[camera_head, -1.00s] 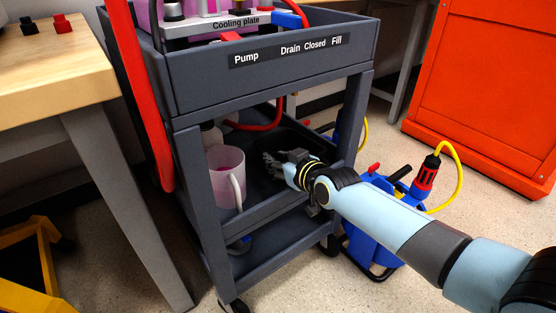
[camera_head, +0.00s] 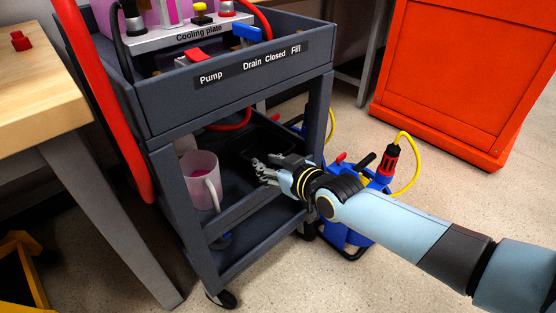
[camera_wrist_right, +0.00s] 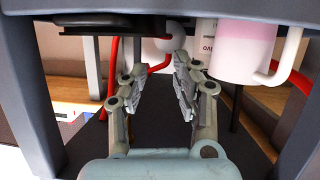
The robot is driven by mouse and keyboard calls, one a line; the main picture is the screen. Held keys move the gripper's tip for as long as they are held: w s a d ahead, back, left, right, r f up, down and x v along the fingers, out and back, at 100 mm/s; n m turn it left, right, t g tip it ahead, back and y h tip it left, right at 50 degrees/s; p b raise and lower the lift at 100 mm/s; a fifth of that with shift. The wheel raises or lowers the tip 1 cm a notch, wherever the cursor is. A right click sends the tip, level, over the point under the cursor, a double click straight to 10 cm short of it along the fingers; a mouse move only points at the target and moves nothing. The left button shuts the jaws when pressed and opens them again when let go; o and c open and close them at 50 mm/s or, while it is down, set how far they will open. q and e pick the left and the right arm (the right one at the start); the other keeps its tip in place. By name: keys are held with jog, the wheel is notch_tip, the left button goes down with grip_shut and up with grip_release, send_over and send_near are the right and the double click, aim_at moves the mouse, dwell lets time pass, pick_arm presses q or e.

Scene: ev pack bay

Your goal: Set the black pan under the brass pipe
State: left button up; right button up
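The black pan (camera_head: 262,134) sits on the cart's middle shelf, behind my right gripper; it is dark against the shelf and partly hidden. In the right wrist view, which looks turned upside down, a black rimmed edge that looks like the pan (camera_wrist_right: 100,25) is at the upper left. My right gripper (camera_head: 266,172) reaches in over the shelf's front edge. Its fingers (camera_wrist_right: 155,75) are apart with nothing between them. I cannot clearly make out the brass pipe. My left gripper is not in view.
A translucent jug (camera_head: 201,178) stands on the shelf left of my right gripper and shows in the wrist view (camera_wrist_right: 243,50). A red hose (camera_head: 232,122) runs behind. The grey cart's upper tray (camera_head: 225,95) overhangs the shelf. A blue wheeled unit (camera_head: 345,230) stands right of the cart.

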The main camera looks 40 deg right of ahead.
jog(key=s+f+g+p, duration=0.1)
jog(key=s+f+g, duration=0.3)
jog(key=s+f, duration=0.55)
jog(key=s+f+g+p, duration=0.1)
jog(key=s+f+g, duration=0.2)
jog(key=s+f, duration=0.65)
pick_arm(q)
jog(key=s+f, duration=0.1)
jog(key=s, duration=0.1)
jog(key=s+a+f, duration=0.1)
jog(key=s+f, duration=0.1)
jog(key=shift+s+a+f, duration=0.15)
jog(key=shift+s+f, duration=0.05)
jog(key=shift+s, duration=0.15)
pick_arm(e)
jog(key=s+f+g, duration=0.2)
jog(key=s+g, duration=0.1)
jog(key=s, duration=0.9)
jog(key=s+d+f+g+h, duration=0.1)
jog(key=s+f+g, duration=0.2)
jog(key=s, duration=0.9)
jog(key=shift+f+g, duration=0.25)
jog(key=shift+g, duration=0.15)
